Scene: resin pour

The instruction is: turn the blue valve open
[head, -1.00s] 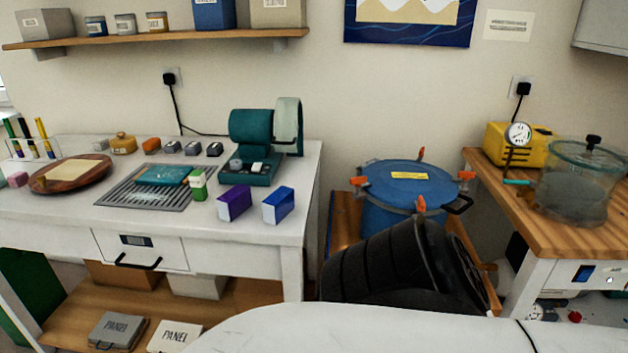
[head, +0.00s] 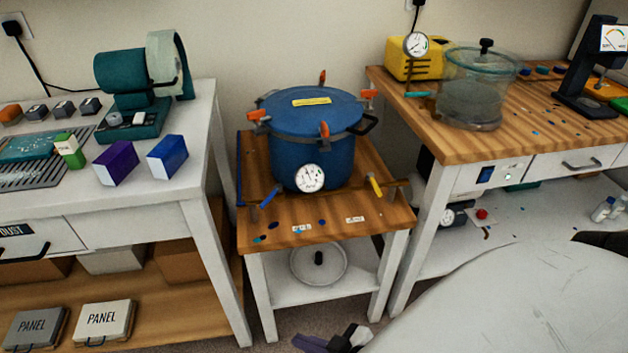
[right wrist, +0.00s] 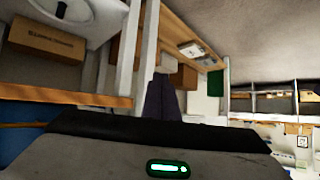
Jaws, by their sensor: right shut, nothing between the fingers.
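The blue valve (head: 268,197) is a small blue lever at the left front of the blue pressure pot (head: 312,150), low near the stand's top. A yellow valve (head: 375,186) sits at the right front of the pot. My right gripper (head: 312,343) shows only in part at the bottom edge of the head view, below and in front of the stand, apart from the valve. In the right wrist view its purple fingers (right wrist: 160,98) are shut with nothing between them. The blue valve cannot be made out there. My left gripper is in no view.
The pot stands on a small wooden-topped stand (head: 325,232) with a round lid (head: 318,264) on its lower shelf. A white bench (head: 195,150) is at the left, a wooden-topped bench (head: 490,140) at the right.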

